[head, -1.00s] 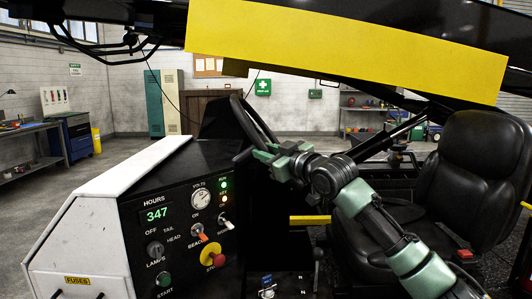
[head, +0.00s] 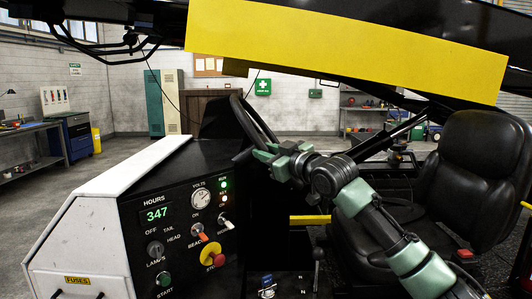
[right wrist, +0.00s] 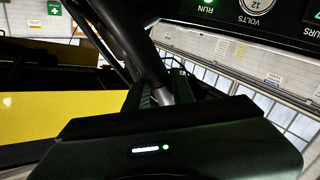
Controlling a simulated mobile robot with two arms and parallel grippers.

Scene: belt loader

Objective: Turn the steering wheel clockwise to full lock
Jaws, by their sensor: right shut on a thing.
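The black steering wheel (head: 241,112) stands tilted behind the dash in the head view, seen nearly edge-on. My right gripper (head: 262,152) is at the lower part of its rim, with the arm coming in from the right over the seat. In the right wrist view, the dark rim (right wrist: 142,52) runs down between the fingers of my right gripper (right wrist: 160,92), which is shut on it. The wheel's hub and much of the rim are hidden. My left gripper is not in view.
The dash panel (head: 180,218) with switches, a red stop knob (head: 212,255) and a gauge stands left of the wheel. A black seat (head: 470,165) is at the right. A yellow beam (head: 345,48) crosses overhead.

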